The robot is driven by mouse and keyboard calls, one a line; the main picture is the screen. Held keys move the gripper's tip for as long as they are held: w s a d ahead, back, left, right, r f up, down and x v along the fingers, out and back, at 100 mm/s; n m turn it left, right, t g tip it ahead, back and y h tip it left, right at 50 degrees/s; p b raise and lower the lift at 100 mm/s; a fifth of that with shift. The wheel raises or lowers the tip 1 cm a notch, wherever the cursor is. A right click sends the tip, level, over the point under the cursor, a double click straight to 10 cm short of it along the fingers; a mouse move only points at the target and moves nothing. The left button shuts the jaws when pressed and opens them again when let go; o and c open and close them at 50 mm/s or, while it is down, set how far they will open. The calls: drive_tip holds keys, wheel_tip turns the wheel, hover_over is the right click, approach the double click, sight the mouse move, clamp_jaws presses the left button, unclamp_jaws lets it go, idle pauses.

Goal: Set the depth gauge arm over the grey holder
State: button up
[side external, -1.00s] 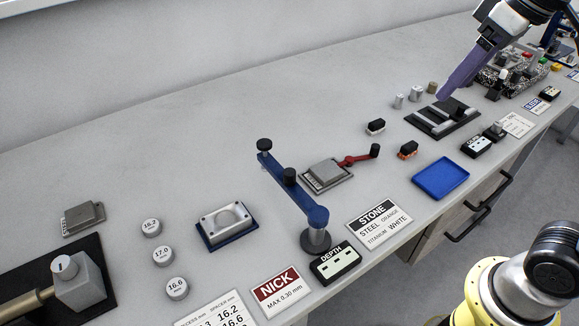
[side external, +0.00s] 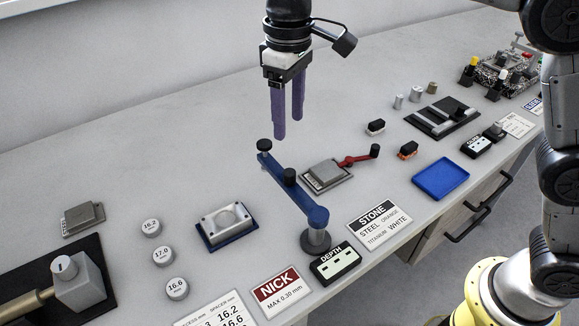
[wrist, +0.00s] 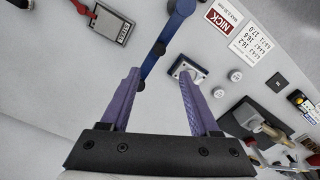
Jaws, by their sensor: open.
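The blue depth gauge arm (side external: 290,190) reaches from a post beside the DEPTH display (side external: 335,262) toward the back left, with black knobs at its far end and middle. It also shows in the wrist view (wrist: 160,48). I cannot tell which is the named grey holder. My gripper (side external: 288,127) points down, open and empty, above the arm's far knob.
Several round spacers (side external: 161,254) lie left of the silver holder. STONE (side external: 379,224) and NICK (side external: 279,290) cards lie near the front edge, and a blue tray (side external: 441,179) stands right. The back of the bench is clear.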

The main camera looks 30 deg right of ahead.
sight(289, 172)
wheel_tip(289, 172, down, 13)
drive_tip(key=shift+r, duration=0.15)
idle(0.4)
clamp_jaws()
drive_tip(key=shift+r, duration=0.1)
idle(1.1)
